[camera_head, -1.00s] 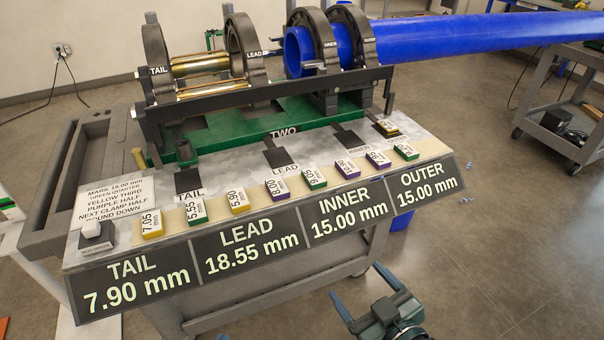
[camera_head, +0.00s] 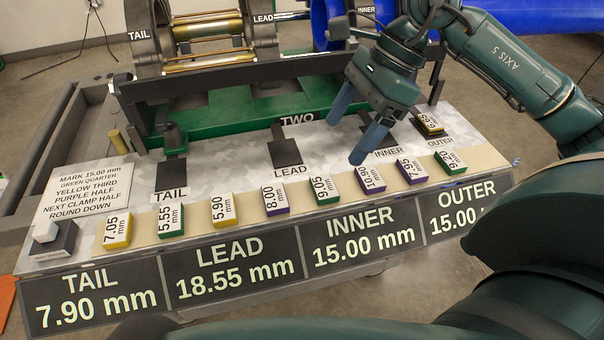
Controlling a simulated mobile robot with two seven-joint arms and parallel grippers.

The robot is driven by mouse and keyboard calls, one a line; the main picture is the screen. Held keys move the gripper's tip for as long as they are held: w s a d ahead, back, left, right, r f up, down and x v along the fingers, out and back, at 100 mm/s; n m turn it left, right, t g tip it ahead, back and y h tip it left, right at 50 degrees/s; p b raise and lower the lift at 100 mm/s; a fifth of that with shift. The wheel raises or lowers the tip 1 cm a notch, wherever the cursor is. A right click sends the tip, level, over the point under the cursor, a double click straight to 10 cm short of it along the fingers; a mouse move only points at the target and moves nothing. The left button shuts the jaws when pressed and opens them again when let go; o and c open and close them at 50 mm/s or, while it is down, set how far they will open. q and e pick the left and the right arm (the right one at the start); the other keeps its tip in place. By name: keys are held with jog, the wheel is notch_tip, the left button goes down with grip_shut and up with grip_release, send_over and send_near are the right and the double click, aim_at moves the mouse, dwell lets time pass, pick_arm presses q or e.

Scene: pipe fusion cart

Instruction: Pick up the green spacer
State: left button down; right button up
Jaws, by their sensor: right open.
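Three green-sided spacers with white labelled tops lie in the row on the cart's front strip: one marked 5.55 (camera_head: 170,220), one marked 9.05 (camera_head: 323,190), and one at the right end (camera_head: 450,162). My right gripper (camera_head: 346,141) is open and empty, its two blue fingers pointing down and left above the cart top, behind the row. The 9.05 spacer is the green one closest to its fingertips. The fingers are apart from the spacers. My left gripper is not in view.
Yellow spacers (camera_head: 117,231) and purple spacers (camera_head: 275,201) share the row. Another spacer (camera_head: 428,124) sits on the OUTER pad. Dark TAIL (camera_head: 171,174) and LEAD (camera_head: 287,153) pads are bare. The clamp frame (camera_head: 270,73) stands behind; a button box (camera_head: 50,238) is at left.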

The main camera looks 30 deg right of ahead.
aim_at(317, 187)
jog(key=shift+h, duration=0.5)
jog(key=x, duration=0.8)
jog(key=d+x, duration=0.1)
jog(key=x, duration=0.3)
jog(key=shift+w+d+f, duration=0.1)
jog(key=shift+w+f, duration=0.15)
jog(key=shift+w, duration=0.15)
jog(key=shift+c, duration=0.6)
jog(key=c, duration=0.9)
jog(key=shift+r, duration=0.1)
jog(key=shift+c, duration=0.2)
